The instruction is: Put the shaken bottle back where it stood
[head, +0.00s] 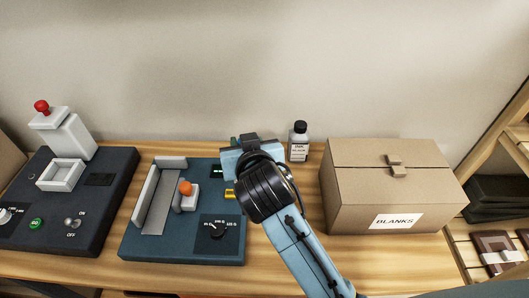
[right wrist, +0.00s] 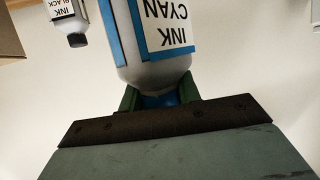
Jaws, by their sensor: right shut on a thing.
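My right gripper (right wrist: 160,98) is shut on the cap end of the cyan ink bottle (right wrist: 152,72), a white bottle with a blue-edged label reading "INK CYAN". In the right wrist view the bottle shows inverted, as does the black ink bottle (right wrist: 77,22), so it is about upright. In the head view my right gripper (head: 246,143) is over the back right of the blue machine, and my arm hides the cyan bottle. I cannot tell whether its base touches anything. The black ink bottle (head: 299,141) stands upright at the table's back. My left gripper is out of view.
The blue machine (head: 140,248) with an orange knob (head: 185,187) is left of my arm. A dark panel with a white press (head: 68,138) is farther left. A cardboard box (head: 385,190) marked "BLANKS" is right. Bare wood (head: 309,185) lies between the black bottle and my arm.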

